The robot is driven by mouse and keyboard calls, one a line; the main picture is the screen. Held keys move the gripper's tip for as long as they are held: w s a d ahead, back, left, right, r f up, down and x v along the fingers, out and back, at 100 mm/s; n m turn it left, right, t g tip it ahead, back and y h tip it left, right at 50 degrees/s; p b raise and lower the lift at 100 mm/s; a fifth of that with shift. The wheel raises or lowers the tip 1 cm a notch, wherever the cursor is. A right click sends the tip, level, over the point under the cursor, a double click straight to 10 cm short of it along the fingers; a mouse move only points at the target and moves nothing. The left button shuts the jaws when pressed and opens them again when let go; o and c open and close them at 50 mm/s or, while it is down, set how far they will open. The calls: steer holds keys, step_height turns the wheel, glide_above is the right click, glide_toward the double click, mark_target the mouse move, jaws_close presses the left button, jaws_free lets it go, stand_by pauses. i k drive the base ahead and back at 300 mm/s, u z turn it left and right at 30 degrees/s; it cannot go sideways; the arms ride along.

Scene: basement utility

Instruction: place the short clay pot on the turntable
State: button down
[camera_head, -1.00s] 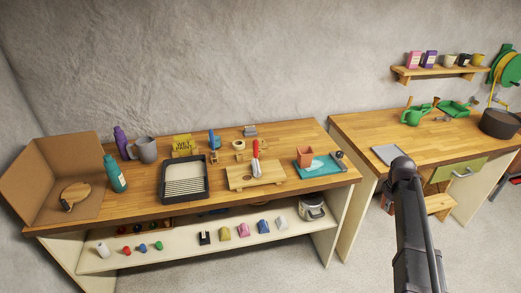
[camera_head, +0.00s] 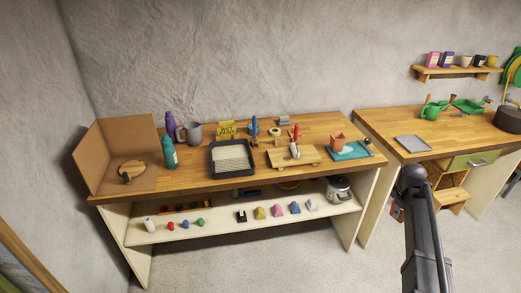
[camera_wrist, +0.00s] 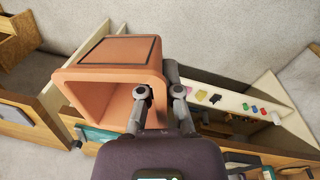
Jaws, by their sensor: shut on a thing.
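My gripper (camera_wrist: 161,98) is shut on the wall of a square terracotta clay pot (camera_wrist: 110,88), one finger inside its mouth and one outside. The pot is tilted, its open mouth facing lower left in the wrist view. A round wooden disc, which looks like the turntable (camera_head: 131,166), lies in an open cardboard corner at the workbench's left end. A small dark thing is at its front edge. Another terracotta pot (camera_head: 337,142) stands on the workbench's right part.
The workbench (camera_head: 200,183) also holds a teal bottle (camera_head: 169,153), a grey jug (camera_head: 193,133), a black tray (camera_head: 232,158) and a wooden board (camera_head: 292,157). The pot there is on a teal mat (camera_head: 352,150). A second bench (camera_head: 381,123) stands right. Floor in front is open.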

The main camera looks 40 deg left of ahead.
mark_target(132, 168)
steer(key=z, duration=0.25)
steer(key=k, duration=0.2)
steer(key=u, duration=2.05)
steer(key=i, duration=1)
steer(key=u, duration=0.05)
